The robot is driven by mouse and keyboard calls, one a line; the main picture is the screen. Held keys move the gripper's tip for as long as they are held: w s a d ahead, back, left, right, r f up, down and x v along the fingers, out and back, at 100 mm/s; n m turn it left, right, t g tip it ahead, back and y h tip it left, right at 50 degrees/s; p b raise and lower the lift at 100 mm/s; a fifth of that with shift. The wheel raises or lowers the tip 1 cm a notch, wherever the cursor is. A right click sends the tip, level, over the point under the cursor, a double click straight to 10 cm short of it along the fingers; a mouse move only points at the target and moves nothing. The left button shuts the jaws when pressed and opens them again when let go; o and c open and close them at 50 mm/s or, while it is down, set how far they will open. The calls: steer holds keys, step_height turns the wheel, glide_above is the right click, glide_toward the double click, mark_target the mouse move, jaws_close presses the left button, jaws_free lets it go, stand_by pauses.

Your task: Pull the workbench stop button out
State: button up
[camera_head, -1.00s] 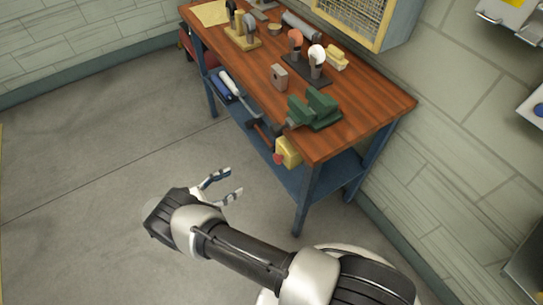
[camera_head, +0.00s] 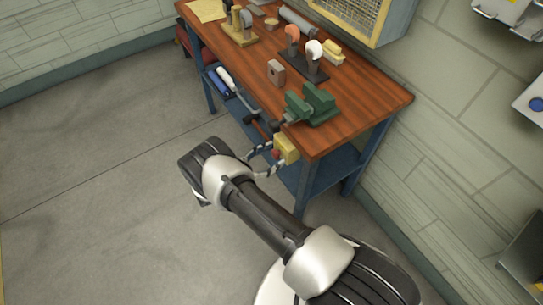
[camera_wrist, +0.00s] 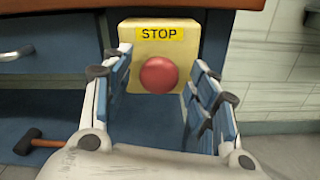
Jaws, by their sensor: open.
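The stop button is a round red knob (camera_wrist: 159,75) on a yellow box (camera_wrist: 133,41) with a "STOP" label, fixed to the workbench's front edge. In the head view, the yellow box (camera_head: 287,147) sits below the green vise, with the red knob (camera_head: 276,154) on its near-left side. My gripper (camera_head: 268,160) is open, its two fingers pointing at the box. In the wrist view my gripper (camera_wrist: 160,95) has one finger to each side of the red knob, with gaps between. How far the fingertips reach past the knob is hard to tell.
The wooden workbench (camera_head: 350,122) carries a green vise (camera_head: 310,104), a tool block (camera_head: 239,32) and several small items. A lower blue shelf holds tools. A hammer (camera_wrist: 28,141) shows at the lower left of the wrist view. The floor (camera_head: 100,170) to the left is clear.

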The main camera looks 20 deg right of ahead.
steer(key=shift+w+d, duration=0.1)
steer(key=shift+d, duration=0.05)
jaws_close()
stand_by(0.7)
